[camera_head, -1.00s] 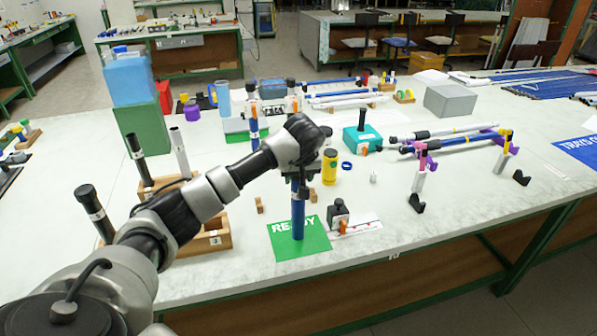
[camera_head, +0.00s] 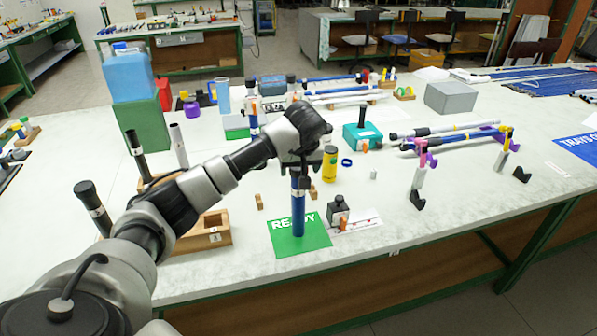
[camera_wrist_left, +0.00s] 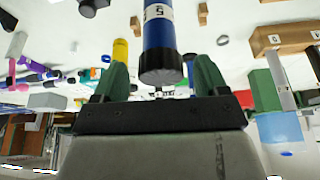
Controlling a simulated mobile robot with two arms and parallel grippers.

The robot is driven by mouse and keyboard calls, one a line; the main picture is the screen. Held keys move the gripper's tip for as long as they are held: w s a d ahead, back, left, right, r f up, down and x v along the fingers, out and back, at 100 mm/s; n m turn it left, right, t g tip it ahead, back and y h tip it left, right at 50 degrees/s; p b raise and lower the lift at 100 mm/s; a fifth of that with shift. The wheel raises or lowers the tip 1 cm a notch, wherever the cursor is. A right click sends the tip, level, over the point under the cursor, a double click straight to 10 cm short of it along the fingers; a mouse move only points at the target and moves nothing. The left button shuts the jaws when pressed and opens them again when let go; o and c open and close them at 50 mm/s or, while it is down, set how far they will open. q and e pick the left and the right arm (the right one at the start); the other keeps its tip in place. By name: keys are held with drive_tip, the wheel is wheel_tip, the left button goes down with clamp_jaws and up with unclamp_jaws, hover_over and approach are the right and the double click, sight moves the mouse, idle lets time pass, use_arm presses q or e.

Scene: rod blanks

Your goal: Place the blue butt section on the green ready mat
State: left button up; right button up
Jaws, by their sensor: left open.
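The blue butt section (camera_head: 298,212) stands upright on the green ready mat (camera_head: 284,243), its lower end touching the mat. Its dark top cap shows just below my left gripper (camera_head: 301,170). In the left wrist view the blue butt section (camera_wrist_left: 158,35) shows its black end cap and a white label band between the two green fingers of my left gripper (camera_wrist_left: 161,85). The fingers are spread apart, with a gap on each side of the cap. My right gripper is in neither view.
A dark bottle (camera_head: 338,210) stands right beside the mat, and a yellow canister (camera_head: 330,165) stands behind it. A wooden rack (camera_head: 214,232) with upright rods is at left. Rods on a stand (camera_head: 450,135) lie at right.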

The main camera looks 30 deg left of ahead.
use_arm(q)
drive_tip(key=b+v, duration=0.1)
drive_tip(key=v, duration=0.8)
drive_tip(key=shift+s+r, duration=0.15)
drive_tip(key=shift+r, duration=0.2)
